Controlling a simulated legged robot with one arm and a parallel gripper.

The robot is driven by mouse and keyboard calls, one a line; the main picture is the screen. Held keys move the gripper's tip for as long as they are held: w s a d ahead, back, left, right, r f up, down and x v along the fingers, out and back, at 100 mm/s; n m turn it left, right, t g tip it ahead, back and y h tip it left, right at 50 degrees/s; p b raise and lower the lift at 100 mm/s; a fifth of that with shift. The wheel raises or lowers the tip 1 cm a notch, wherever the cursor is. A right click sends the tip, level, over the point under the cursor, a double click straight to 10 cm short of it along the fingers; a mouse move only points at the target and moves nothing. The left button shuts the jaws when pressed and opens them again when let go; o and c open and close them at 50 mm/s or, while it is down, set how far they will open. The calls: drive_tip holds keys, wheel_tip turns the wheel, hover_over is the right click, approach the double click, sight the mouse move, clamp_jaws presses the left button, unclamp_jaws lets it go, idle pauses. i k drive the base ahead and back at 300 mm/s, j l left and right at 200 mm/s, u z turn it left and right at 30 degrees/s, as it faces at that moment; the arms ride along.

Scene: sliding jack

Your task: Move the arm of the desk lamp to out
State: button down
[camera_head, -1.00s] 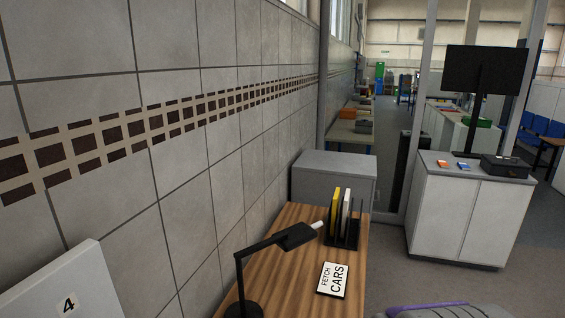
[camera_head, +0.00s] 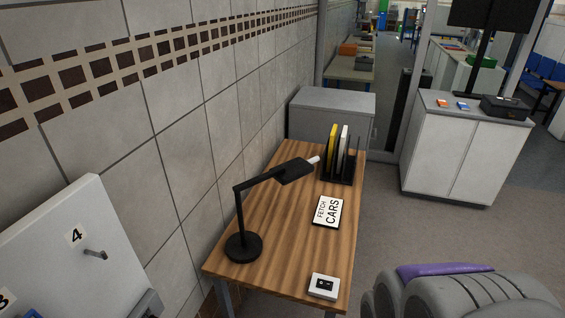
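The black desk lamp (camera_head: 240,215) stands on the wooden desk (camera_head: 275,240) near its left edge, close to the tiled wall. Its round base is fully in view and its upright post rises from it. Its arm (camera_head: 262,180) reaches right and away over the desk, ending in a flat black head (camera_head: 295,170) with a pale tip, near the file rack. A grey rounded part of my own body with a purple strip shows at the lower right.
A black rack (camera_head: 340,172) with yellow and white folders stands at the desk's far end. A "FETCH CARS" sign (camera_head: 328,211) and a small white switch box (camera_head: 323,286) lie on the desk. A white panel numbered 4 (camera_head: 75,260) is at left. Floor right of the desk is clear.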

sight(287, 172)
drive_tip(key=i+l+u, duration=0.1)
drive_tip(key=i, duration=0.45)
drive_tip(key=i+l, duration=0.25)
drive_tip(key=i, duration=0.35)
drive_tip(key=u, duration=0.05)
